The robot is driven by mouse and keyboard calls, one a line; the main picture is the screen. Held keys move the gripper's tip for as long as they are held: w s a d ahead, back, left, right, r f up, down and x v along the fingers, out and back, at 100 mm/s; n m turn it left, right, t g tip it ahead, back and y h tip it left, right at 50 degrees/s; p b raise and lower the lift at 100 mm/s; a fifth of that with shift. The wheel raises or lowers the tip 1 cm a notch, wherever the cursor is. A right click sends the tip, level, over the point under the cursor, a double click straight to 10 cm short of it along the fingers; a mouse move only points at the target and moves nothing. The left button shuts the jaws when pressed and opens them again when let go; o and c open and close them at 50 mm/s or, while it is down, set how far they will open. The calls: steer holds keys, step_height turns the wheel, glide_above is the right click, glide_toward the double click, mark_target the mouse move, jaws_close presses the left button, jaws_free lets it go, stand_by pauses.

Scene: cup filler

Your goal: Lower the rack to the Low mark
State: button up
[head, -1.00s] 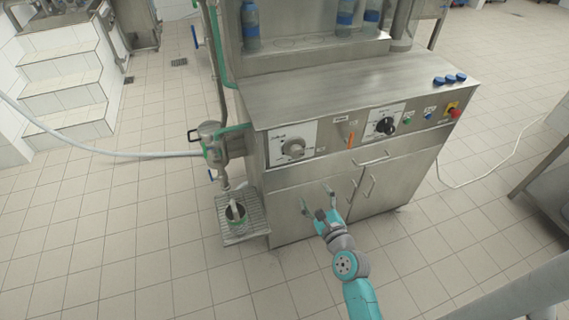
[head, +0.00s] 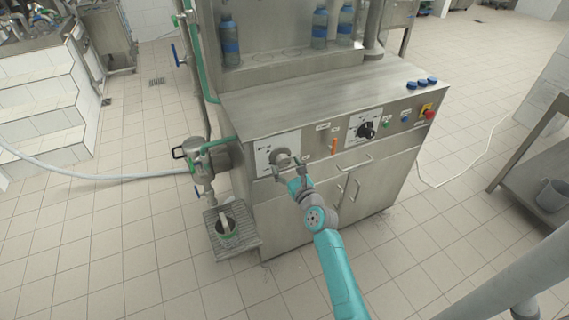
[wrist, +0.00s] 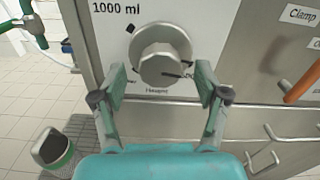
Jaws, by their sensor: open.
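A grey round knob (head: 281,156) sits on a white scale plate (head: 264,157) at the left of the steel machine's front panel. In the wrist view the knob (wrist: 161,60) is close, with "1000 ml" printed above it and small, blurred words below. My gripper (head: 288,170) is open at the knob. In the wrist view its fingers (wrist: 160,78) stand left and right of the knob, with gaps visible on both sides. A grid rack (head: 248,236) juts out at the machine's lower left, with a green-and-white cup (head: 226,228) on it. I cannot read a Low mark.
An orange lever (head: 334,146) and a black dial (head: 367,129) are further right on the panel, with a red stop button (head: 430,114) at its end. Door handles (head: 355,165) stick out below. A pipe and valve unit (head: 200,160) stands left. The tiled floor in front is open.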

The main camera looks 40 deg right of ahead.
steer(key=shift+x, duration=1)
steer(key=c, duration=1.1)
steer(key=shift+c, duration=0.2)
